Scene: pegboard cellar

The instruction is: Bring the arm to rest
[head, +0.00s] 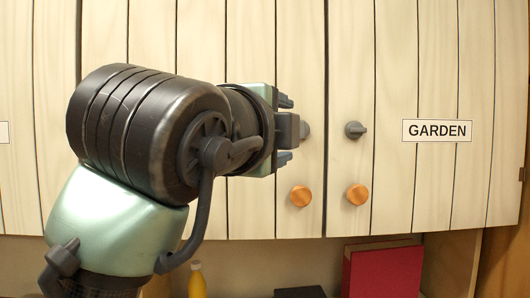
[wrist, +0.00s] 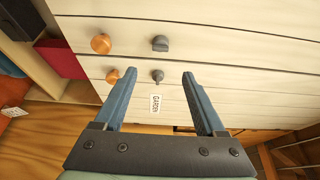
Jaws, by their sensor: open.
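My arm reaches across the left half of the head view, in front of a pale plank cabinet (head: 420,60). My gripper (head: 287,130) points at the cabinet front near a grey knob (head: 305,130), which it partly hides. The wrist view shows my gripper (wrist: 159,74) with its two blue fingers spread wide and nothing between them but the cabinet front behind. I cannot tell the exact gap between the fingertips and the doors.
A second grey knob (head: 355,130) and two orange knobs (head: 301,196) (head: 357,194) stick out from the doors. A GARDEN label (head: 437,130) is on the right. Below are a red box (head: 383,272), a dark object (head: 300,292) and a yellow bottle (head: 197,281).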

